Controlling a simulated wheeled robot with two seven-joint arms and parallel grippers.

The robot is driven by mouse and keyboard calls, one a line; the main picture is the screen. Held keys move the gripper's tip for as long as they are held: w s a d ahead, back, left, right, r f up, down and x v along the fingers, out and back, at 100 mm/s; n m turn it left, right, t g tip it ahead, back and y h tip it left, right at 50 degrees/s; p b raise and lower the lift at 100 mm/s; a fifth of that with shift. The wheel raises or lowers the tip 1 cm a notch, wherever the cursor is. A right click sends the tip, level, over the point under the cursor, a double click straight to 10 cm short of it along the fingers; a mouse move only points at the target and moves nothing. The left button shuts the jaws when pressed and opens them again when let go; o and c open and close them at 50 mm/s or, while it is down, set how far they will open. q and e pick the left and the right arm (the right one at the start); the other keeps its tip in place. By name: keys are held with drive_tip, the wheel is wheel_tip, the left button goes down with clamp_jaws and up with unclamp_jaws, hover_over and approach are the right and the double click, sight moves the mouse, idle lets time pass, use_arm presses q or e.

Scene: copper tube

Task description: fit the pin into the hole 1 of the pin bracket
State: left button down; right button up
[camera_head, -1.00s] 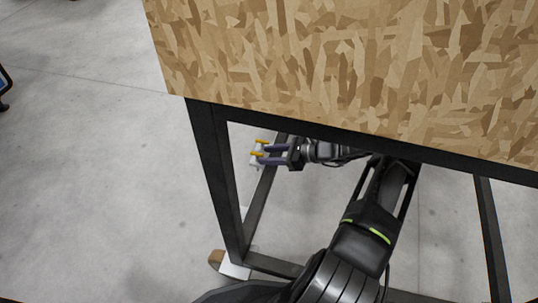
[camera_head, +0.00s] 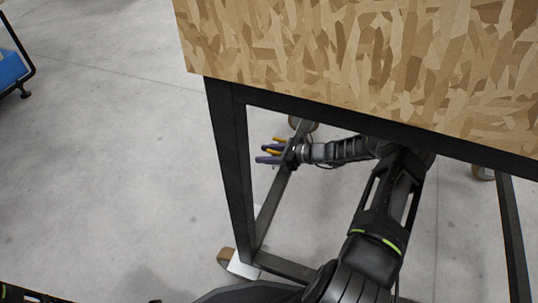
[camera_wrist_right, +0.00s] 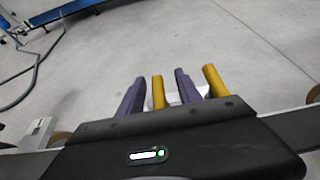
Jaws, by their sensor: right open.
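Neither the pin nor the pin bracket with its hole 1 shows in either view. My right gripper (camera_head: 269,151) is seen through the table's open frame in the head view, below the level of the tabletop. Its purple and yellow fingers point left. In the right wrist view the gripper (camera_wrist_right: 174,82) is open, with its fingers spread apart and nothing held between them. A pale patch shows behind the fingers there; I cannot tell what it is. My left gripper is not in view.
The wood-patterned tabletop (camera_head: 360,65) fills the upper right, on a dark metal frame (camera_head: 232,165) with casters (camera_head: 226,257). The frame surrounds my right forearm in the picture. A blue cart (camera_head: 12,68) stands at the far left. The grey floor between is clear.

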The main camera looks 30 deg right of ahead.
drive_tip(key=shift+c, duration=0.2)
clamp_jaws()
drive_tip(key=shift+r, duration=0.15)
idle(0.3)
wheel_tip(320, 180, up, 7)
drive_tip(key=p, duration=0.5)
drive_tip(key=shift+f+p, duration=0.2)
drive_tip(key=shift+p, duration=0.2)
idle(0.5)
idle(0.3)
